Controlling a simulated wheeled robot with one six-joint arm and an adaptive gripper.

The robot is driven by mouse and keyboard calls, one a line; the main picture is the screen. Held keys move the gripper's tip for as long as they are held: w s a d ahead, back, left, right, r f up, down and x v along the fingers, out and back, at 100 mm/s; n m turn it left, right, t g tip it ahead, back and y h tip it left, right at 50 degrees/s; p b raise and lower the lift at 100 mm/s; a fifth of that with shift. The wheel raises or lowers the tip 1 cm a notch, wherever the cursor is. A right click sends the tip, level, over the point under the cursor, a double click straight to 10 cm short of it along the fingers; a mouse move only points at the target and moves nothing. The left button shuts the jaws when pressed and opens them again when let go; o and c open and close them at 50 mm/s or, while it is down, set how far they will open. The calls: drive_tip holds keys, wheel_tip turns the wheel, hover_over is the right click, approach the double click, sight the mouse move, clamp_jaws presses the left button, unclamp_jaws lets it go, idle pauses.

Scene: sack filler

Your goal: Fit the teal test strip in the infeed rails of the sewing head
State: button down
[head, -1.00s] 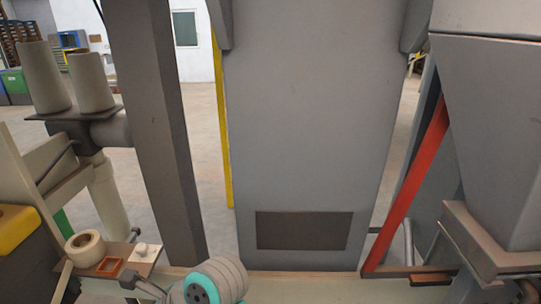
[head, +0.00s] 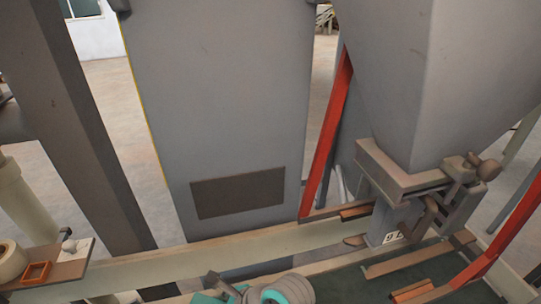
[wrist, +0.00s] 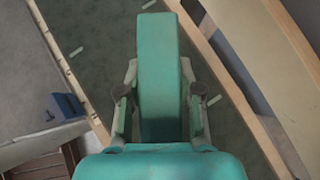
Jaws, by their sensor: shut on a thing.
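In the wrist view, the teal test strip (wrist: 160,70) stands out lengthwise from between the two fingers of my gripper (wrist: 160,101). The fingers are shut on its sides, and its far end points up the picture. A dark belt lies below it. In the head view, part of my arm shows at the bottom edge; I cannot clearly make out the gripper or strip there. The sewing head and its infeed rails cannot be made out in either current view.
A small shelf (head: 70,272) with a tape roll (head: 10,262) and an orange frame (head: 36,272) is at lower left. A grey hopper spout (head: 400,195) hangs over the conveyor at right. A dark post (head: 75,130) and grey cabinet (head: 220,100) stand behind the pale rail (head: 150,265).

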drive_tip(key=w+d+f+m+t+h, duration=0.1)
drive_tip(key=w+d+f, duration=0.4)
drive_tip(key=d, duration=0.5)
drive_tip(key=w+d+f+m+t+h, duration=0.2)
drive_tip(key=w+d+f+m, duration=0.3)
drive_tip(key=d+f, duration=0.3)
drive_tip(key=w+d+f+m+t+h, duration=0.1)
drive_tip(key=d+f, duration=0.6)
drive_tip(key=d, duration=0.7)
drive_tip(key=w+m+t, duration=0.1)
drive_tip(key=w+m, duration=0.1)
drive_tip(key=w, duration=0.1)
drive_tip(key=shift+w+t, duration=0.3)
drive_tip(key=shift+w, duration=0.1)
drive_tip(key=shift+f, duration=0.1)
